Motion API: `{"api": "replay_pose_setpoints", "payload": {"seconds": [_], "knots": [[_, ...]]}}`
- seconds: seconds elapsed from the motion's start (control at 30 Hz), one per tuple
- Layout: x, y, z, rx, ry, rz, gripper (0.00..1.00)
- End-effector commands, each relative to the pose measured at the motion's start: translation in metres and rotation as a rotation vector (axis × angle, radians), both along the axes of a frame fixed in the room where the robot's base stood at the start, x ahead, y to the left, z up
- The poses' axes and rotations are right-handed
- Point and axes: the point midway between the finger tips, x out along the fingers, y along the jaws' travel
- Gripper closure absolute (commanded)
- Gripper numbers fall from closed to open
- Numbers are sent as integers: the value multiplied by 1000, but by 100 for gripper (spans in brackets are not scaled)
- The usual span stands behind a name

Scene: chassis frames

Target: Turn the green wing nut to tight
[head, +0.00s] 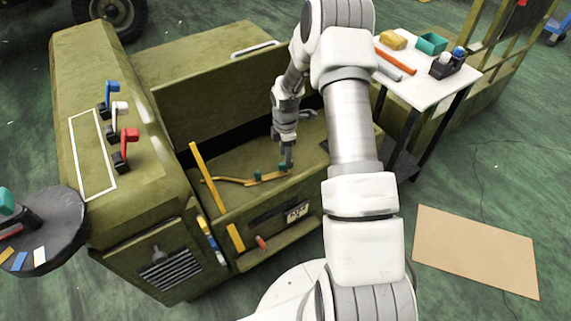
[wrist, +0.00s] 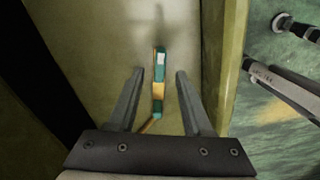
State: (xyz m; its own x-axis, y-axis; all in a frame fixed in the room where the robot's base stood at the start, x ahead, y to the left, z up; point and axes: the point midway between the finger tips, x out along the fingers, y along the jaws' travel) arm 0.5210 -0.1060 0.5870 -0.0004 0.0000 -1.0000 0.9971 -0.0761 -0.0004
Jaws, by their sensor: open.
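The green wing nut (wrist: 160,70) lies ahead in the wrist view, with a pale patch on its top. A yellow-orange piece (wrist: 158,91) adjoins it, and a smaller green part (wrist: 157,114) sits nearer my gripper. In the head view two green bits (head: 257,175) show on a yellow strip (head: 232,180) inside the olive bay. My gripper (wrist: 158,76) is open and points down over the bay. Its fingers stand on either side of the green and yellow parts, with clear gaps. I cannot tell the fingertip height. In the head view my gripper (head: 287,160) partly covers this spot.
The olive vehicle body has a raised panel behind the bay and a front wall. A yellow rod (head: 203,177) leans at the bay's left. Blue, white and red levers (head: 128,136) stand on the left housing. A white table (head: 425,88) with tools is at right.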

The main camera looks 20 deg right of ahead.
Motion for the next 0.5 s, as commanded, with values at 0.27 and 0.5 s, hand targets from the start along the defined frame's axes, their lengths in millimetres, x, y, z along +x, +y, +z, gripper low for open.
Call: {"api": "replay_pose_setpoints", "payload": {"seconds": [0.27,0.5], "knots": [[0,0,-33,0,0,0,50],[0,0,-36,0,0,0,50]]}}
